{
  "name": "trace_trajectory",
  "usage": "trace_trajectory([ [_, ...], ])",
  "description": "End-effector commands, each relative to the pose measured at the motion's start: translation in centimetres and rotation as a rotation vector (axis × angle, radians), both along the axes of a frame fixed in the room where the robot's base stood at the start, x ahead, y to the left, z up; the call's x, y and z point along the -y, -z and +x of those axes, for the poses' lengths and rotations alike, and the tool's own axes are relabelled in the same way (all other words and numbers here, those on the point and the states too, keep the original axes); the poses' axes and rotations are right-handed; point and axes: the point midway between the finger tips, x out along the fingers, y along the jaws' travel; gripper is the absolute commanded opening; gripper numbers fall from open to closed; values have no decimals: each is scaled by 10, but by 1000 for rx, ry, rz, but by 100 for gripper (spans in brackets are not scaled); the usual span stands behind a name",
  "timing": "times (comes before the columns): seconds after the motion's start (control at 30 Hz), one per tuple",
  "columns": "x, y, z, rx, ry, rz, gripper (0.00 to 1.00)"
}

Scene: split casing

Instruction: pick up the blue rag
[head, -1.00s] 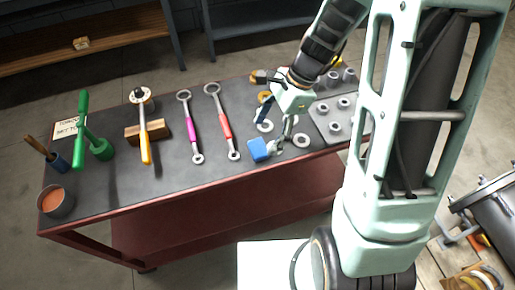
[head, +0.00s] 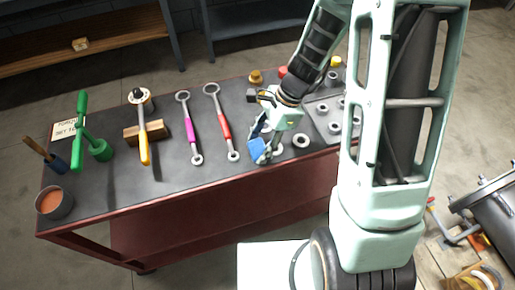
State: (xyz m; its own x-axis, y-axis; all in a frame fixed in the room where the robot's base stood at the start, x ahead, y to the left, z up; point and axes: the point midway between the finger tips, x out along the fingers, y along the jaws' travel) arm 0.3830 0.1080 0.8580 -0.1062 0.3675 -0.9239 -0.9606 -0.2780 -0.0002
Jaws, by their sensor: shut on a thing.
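The blue rag (head: 257,150) is at the front edge of the dark bench top (head: 200,180), right of the red-handled wrench. My gripper (head: 265,149) reaches down over it from the upper right and is shut on the rag. The fingers and the gripper body hide part of the rag. I cannot tell whether the rag is clear of the bench top.
A red-handled wrench (head: 225,127) and a magenta-handled wrench (head: 190,130) lie to the left. Metal rings (head: 301,140) and a grey tray of nuts (head: 322,108) lie to the right. A green tool (head: 98,148) and a cup (head: 54,202) stand farther left.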

Motion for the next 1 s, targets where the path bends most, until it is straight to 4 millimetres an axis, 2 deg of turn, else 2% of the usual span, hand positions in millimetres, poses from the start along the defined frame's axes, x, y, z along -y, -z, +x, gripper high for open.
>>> trace_trajectory([
  [0.03, 0, 0, 0, 0, 0, 0, 30],
  [0.1, 0, 0, 0, 0, 0, 0, 23],
  [0.37, 0, -2, 0, 1, 0, 0, 22],
  [0.5, 0, -9, 0, 1, 0, 0, 22],
  [0.67, 0, -34, 1, 6, -1, 0, 22],
  [1.0, 30, -96, -45, 6, 2, 0, 22],
])
